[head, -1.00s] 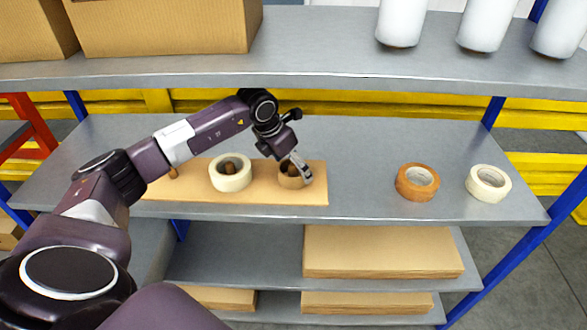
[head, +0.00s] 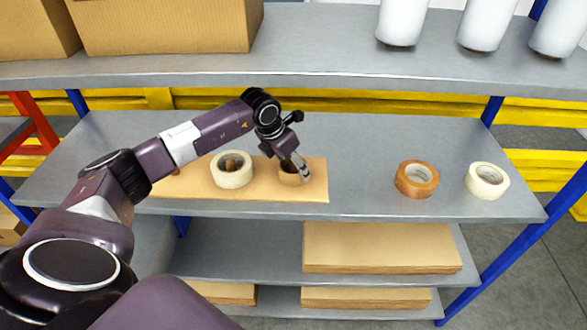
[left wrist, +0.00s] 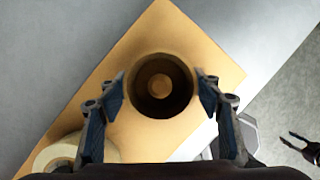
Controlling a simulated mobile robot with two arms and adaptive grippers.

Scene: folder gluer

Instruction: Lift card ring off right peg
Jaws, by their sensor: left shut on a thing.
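The card ring (head: 287,179) is a short brown tube at the right end of the tan peg board (head: 262,194). My left gripper (head: 300,171) is shut on it. In the left wrist view the card ring (left wrist: 136,82) sits between the two fingers of my left gripper (left wrist: 160,92), one at each side. The round top of the right peg (left wrist: 159,86) shows inside the ring, seen from above. How high the ring stands over the board is hard to tell. My right gripper (left wrist: 299,147) shows small at the right edge of that view, fingers apart and empty.
A cream tape roll (head: 232,170) sits around another peg on the board, left of the card ring. A brown tape roll (head: 416,179) and a cream roll (head: 487,181) lie on the grey shelf (head: 365,155). An upper shelf (head: 330,50) overhangs the back.

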